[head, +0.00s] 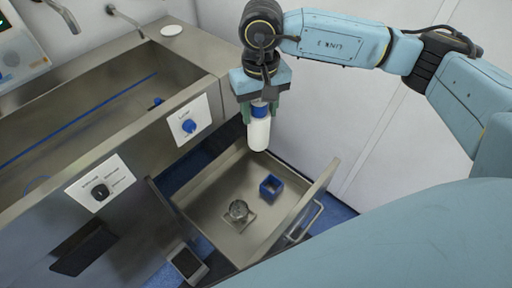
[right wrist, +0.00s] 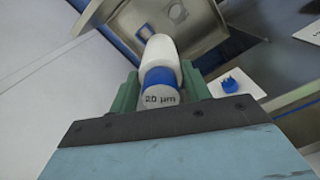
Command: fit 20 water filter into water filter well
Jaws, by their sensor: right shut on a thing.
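My right gripper (head: 261,110), with green fingers, is shut on a white water filter (head: 259,135) with a blue band. The filter hangs nearly upright above the open drawer, apart from it. In the right wrist view the gripper (right wrist: 160,85) holds the filter (right wrist: 160,50) by its banded end, and the grey cap reads what looks like "20 µm". Inside the drawer are a blue square open holder (head: 271,187) and a round grey metal fitting (head: 238,210) on a square plate. I cannot tell for sure which is the well. My left gripper is not in view.
The metal drawer (head: 202,216) stands open, with a handle (head: 304,221) on its right front. A steel sink counter (head: 140,125) with a blue knob (head: 189,126) and a black knob (head: 100,192) lies left. A white wall stands behind.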

